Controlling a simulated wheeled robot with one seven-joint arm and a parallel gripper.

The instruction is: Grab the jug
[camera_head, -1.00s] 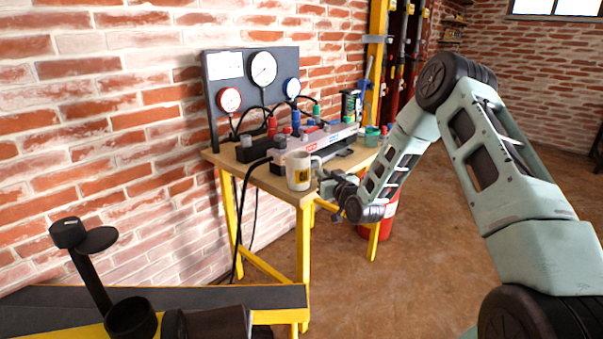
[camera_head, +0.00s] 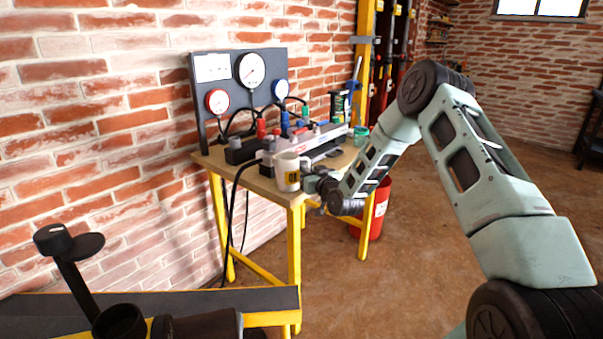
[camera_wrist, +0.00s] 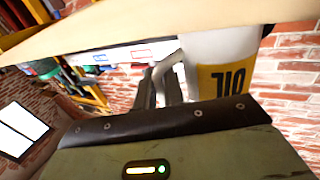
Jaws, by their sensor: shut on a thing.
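The white jug (camera_head: 288,173) stands upright at the front corner of the wooden table (camera_head: 262,184). In the wrist view the jug (camera_wrist: 222,48) appears upside down, with a yellow band lettered OIL. Its handle (camera_wrist: 175,66) faces my gripper. My gripper (camera_head: 310,180) reaches in from the right, and in the wrist view its dark fingers (camera_wrist: 158,86) are closed at the handle. The exact contact between fingers and handle is partly hidden. The jug's base appears to be on or very near the tabletop.
A gauge panel (camera_head: 210,95) stands at the table's back. A grey manifold (camera_head: 305,143) with coloured fittings and black hoses lies close behind the jug. A red bucket (camera_head: 376,212) stands under the table's right side. Floor to the right is open.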

